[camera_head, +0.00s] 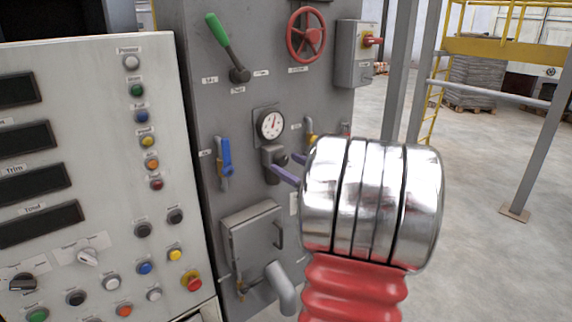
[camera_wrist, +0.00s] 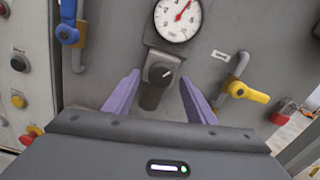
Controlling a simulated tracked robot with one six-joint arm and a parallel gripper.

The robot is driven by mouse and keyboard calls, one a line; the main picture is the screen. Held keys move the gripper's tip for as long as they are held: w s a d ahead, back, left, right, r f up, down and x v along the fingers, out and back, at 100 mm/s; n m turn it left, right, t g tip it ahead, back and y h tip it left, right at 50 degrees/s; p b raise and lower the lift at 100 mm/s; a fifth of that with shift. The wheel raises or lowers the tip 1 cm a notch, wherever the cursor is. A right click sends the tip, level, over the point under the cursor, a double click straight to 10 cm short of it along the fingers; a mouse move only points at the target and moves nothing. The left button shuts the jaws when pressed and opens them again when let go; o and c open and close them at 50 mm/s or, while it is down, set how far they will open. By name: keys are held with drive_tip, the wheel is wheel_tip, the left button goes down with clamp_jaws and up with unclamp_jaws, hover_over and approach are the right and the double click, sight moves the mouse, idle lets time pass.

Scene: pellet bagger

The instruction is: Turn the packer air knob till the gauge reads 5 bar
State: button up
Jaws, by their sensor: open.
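The air knob (camera_wrist: 160,74) is a dark round knob with a pale mark, on a grey regulator body directly below the gauge. The white round gauge (camera_wrist: 177,17) has a red needle pointing up and to the right; its numbers are too small to read. In the head view the gauge (camera_head: 271,125) sits on the grey panel. My gripper (camera_wrist: 160,78) is open, with one purple finger on each side of the knob in the wrist view and gaps between. The head view shows the fingers (camera_head: 287,174) close to the regulator (camera_head: 269,157), partly hidden by my arm.
A blue-handled valve (camera_head: 226,157) is left of the regulator, and a yellow-handled valve (camera_wrist: 247,92) is to its right. A hatch (camera_head: 253,240) and pipe (camera_head: 281,287) lie below. A green lever (camera_head: 219,32) and red handwheel (camera_head: 306,36) are above. A button console (camera_head: 100,150) stands left.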

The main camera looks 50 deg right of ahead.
drive_tip(key=shift+x, duration=0.85)
drive_tip(key=shift+c, duration=0.2)
drive_tip(key=c, duration=1)
drive_tip(key=shift+n, duration=0.5)
drive_tip(key=o, duration=1)
drive_tip(key=shift+o, duration=0.2)
